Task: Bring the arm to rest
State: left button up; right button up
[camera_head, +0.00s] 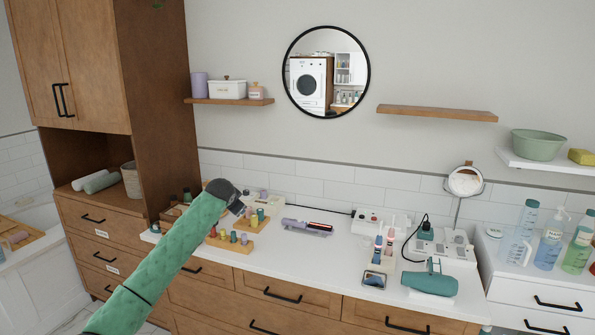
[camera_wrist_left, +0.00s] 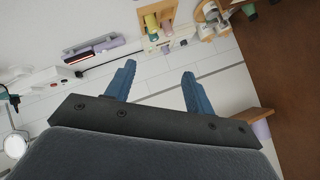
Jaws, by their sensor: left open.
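My left arm, in a green sleeve, reaches in from the lower left in the head view. Its gripper (camera_head: 240,207) is over the left part of the white counter (camera_head: 330,262), by the small wooden stands. In the left wrist view the two blue fingers of the gripper (camera_wrist_left: 158,70) are spread apart with nothing between them. Beyond them show a wooden stand (camera_wrist_left: 153,42) with yellow and pink items and a purple holder (camera_wrist_left: 97,45) with a dark and red styling tool. My right gripper is in neither view.
A teal hair dryer (camera_head: 430,283) lies at the counter's front right, near a socket box (camera_head: 443,245) with a cord. The purple holder (camera_head: 305,228) lies mid-counter. A tall wooden cabinet (camera_head: 155,90) stands left. Shelves (camera_head: 437,113) and a round mirror (camera_head: 326,72) are above. The centre-front counter is clear.

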pick_arm(q)
jog(key=s+d+f+n+g, duration=0.1)
jog(key=s+f+n, duration=0.1)
jog(key=s+f, duration=1.05)
jog(key=s+f+n+g, duration=0.1)
jog(key=s+f, duration=0.7)
jog(key=f, duration=1)
jog(key=s+d+f+n+g, duration=0.1)
jog(key=s+f+n, duration=0.1)
jog(key=s+f, duration=1.05)
jog(key=s+f+g, duration=0.2)
jog(key=s+f, duration=0.7)
jog(key=s, duration=0.5)
jog(key=s+d+f+g, duration=0.1)
jog(key=s+f+g, duration=0.1)
jog(key=s+f, duration=0.8)
jog(key=s+d+f+n+g, duration=0.1)
jog(key=s+f, duration=0.8)
jog(key=s, duration=1.1)
jog(key=shift+s+f+g, duration=0.25)
jog(key=shift+g, duration=0.35)
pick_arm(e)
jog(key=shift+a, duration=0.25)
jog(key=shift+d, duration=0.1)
